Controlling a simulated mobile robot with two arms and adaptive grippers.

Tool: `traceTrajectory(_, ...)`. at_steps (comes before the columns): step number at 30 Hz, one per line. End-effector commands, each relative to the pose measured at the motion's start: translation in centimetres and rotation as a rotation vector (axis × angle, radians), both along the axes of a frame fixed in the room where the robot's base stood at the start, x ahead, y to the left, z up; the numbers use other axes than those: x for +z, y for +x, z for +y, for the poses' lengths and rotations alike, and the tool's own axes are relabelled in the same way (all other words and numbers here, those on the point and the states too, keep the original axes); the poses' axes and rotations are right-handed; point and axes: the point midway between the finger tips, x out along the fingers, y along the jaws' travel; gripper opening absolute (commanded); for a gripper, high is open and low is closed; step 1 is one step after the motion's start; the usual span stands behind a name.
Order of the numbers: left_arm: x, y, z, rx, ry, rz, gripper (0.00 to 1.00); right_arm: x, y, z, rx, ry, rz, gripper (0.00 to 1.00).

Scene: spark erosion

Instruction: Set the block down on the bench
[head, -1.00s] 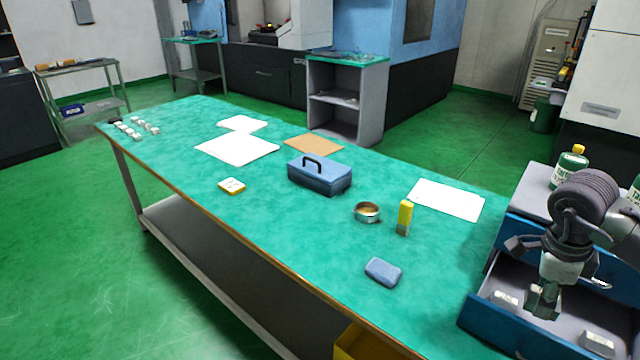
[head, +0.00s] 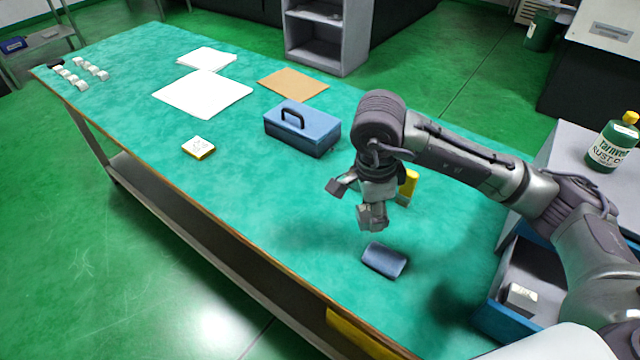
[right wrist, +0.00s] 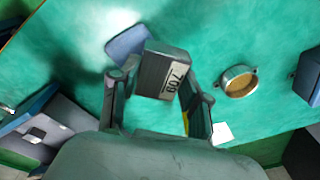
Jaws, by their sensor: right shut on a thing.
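My right gripper (head: 365,192) hangs over the bench (head: 250,215), pointing down. It is shut on a small grey block (head: 372,217), which is partly hidden by the fingers in the head view. In the right wrist view the block (right wrist: 165,75) sits between the two fingers, a pale label with dark digits facing the camera. The block appears to be above the green bench top, just behind a blue-grey rounded object (head: 385,260). My left gripper is not in view.
A blue toolbox (head: 305,133), a yellow item (head: 408,187) and a metal ring (right wrist: 238,82) stand near my gripper. An open blue drawer (head: 497,318) with another block (head: 520,297) is at right. White sheets (head: 205,93) lie farther back. The bench's front left stretch is clear.

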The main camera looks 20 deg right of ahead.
Motion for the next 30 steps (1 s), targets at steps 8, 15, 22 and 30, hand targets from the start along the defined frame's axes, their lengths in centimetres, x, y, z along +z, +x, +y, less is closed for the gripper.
traceTrajectory(8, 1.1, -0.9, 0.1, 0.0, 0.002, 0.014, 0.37, -3.5, 4.4, 4.5, -0.001, 0.003, 0.003, 0.0)
traceTrajectory(15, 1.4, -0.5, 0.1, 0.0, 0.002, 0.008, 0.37, -5.3, 6.6, 6.4, -0.002, 0.002, -0.001, 0.0)
traceTrajectory(22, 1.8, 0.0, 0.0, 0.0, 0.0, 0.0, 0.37, -6.9, 6.7, 6.5, -0.002, 0.001, 0.002, 0.0)
traceTrajectory(30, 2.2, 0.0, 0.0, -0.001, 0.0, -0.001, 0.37, -9.5, 6.7, 6.5, -0.002, 0.001, -0.003, 0.0)
